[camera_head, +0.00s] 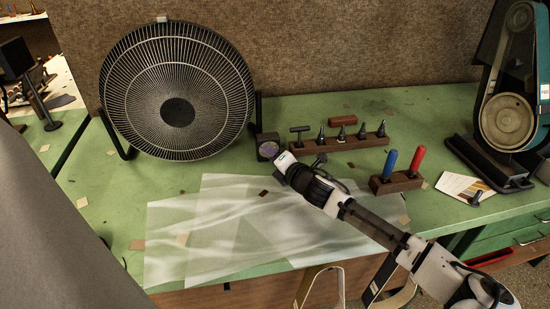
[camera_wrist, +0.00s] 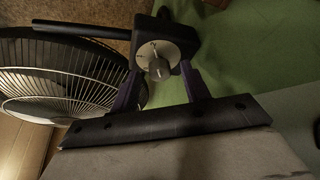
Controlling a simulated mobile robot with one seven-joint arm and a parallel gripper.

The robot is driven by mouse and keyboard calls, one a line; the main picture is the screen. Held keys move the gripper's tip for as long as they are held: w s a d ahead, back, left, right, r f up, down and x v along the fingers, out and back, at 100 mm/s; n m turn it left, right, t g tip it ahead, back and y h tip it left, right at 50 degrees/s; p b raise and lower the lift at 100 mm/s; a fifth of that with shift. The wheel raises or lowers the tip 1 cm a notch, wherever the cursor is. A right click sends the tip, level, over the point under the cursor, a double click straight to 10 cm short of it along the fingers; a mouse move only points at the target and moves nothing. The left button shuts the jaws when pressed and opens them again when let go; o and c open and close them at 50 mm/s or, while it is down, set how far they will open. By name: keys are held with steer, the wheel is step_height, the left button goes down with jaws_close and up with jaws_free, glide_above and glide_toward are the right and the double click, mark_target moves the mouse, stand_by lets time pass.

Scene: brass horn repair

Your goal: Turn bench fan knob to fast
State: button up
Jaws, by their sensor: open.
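The bench fan (camera_head: 178,112) stands at the back left of the green bench, with a round black grille. Its control box (camera_head: 268,140) is at the fan's lower right and carries a pale round dial. In the wrist view the dial (camera_wrist: 175,50) faces me with a small grey knob (camera_wrist: 158,69) at its middle. My gripper (camera_head: 281,158) is right in front of the box. In the wrist view my gripper (camera_wrist: 160,67) is open, with one finger on each side of the knob. I cannot tell whether either finger touches it.
A wooden rack (camera_head: 340,143) of dark tools stands right of the box. A block (camera_head: 396,183) with blue and red handled tools is farther right. Translucent sheets (camera_head: 215,235) lie on the front of the bench. A belt sander (camera_head: 507,110) stands at the right.

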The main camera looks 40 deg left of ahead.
steer(key=shift+d, duration=0.1)
steer(key=b+v, duration=0.3)
steer(key=v, duration=1)
steer(key=shift+s+d+b, duration=0.2)
steer(key=shift+d+b, duration=0.1)
steer(key=shift+b, duration=0.1)
